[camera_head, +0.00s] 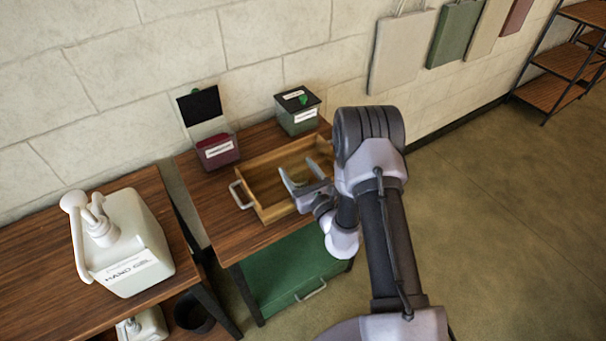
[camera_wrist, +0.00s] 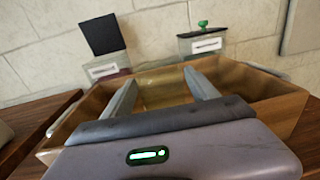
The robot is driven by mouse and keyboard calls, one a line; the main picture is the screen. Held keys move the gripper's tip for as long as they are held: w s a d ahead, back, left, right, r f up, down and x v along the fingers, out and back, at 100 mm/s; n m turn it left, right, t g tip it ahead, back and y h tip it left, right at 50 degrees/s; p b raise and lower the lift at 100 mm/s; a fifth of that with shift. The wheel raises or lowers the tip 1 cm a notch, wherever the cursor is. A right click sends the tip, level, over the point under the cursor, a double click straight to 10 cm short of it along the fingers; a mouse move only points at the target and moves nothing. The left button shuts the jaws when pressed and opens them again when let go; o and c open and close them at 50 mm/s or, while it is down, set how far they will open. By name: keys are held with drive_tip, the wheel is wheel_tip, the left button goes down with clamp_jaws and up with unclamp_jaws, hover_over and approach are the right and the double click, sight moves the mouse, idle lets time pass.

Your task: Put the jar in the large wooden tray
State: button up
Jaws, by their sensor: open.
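The large wooden tray (camera_head: 262,208) stands on the brown table, with a metal handle on its left end. It also shows in the wrist view (camera_wrist: 285,104), spreading to both sides of my fingers. My gripper (camera_head: 296,166) is open, with its two grey fingers reaching over and into the tray. In the wrist view, my gripper (camera_wrist: 160,80) has a yellowish, see-through-looking patch between and beyond its fingers. It may be the jar inside the tray or the tray's inner wall; I cannot tell which. No jar shows clearly elsewhere.
A dark red bin (camera_head: 218,152) with its lid raised and a green lidded bin (camera_head: 297,118) stand behind the tray by the wall. A white hand gel pump bottle (camera_head: 128,245) stands on the left table. A green drawer (camera_head: 290,270) is below the tray.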

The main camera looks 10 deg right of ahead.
drive_tip(key=shift+r+p, duration=0.6)
drive_tip(key=shift+r, duration=0.15)
drive_tip(key=v, duration=1.1)
drive_tip(key=s+a+r+n+g+y, duration=0.2)
drive_tip(key=a+r+n+g+y, duration=0.1)
drive_tip(key=a+r+n+y, duration=0.35)
drive_tip(key=s+a+r+n+g+y, duration=0.2)
drive_tip(key=a+r+n+g+y, duration=0.15)
drive_tip(key=a+r+y, duration=0.45)
drive_tip(key=s+a+r+n+g+h, duration=0.2)
drive_tip(key=s+a+r+n+g, duration=0.15)
drive_tip(key=s+n+g, duration=0.35)
drive_tip(key=s+a+r+n+g+h, duration=0.1)
drive_tip(key=s+a+r+n+g, duration=0.3)
drive_tip(key=s, duration=0.4)
drive_tip(key=s+d+f+n+h, duration=0.3)
drive_tip(key=s+d+n+h, duration=0.35)
drive_tip(key=h, duration=0.25)
drive_tip(key=w+d+r+t+h, duration=0.1)
drive_tip(key=d+r+t+h, duration=0.1)
drive_tip(key=d, duration=0.2)
drive_tip(key=w+d+r+n+t+h, duration=0.1)
drive_tip(key=w+d+r+t+h, duration=0.1)
drive_tip(key=d, duration=0.3)
drive_tip(key=shift+r+t, duration=0.55)
drive_tip(key=shift+t, duration=0.3)
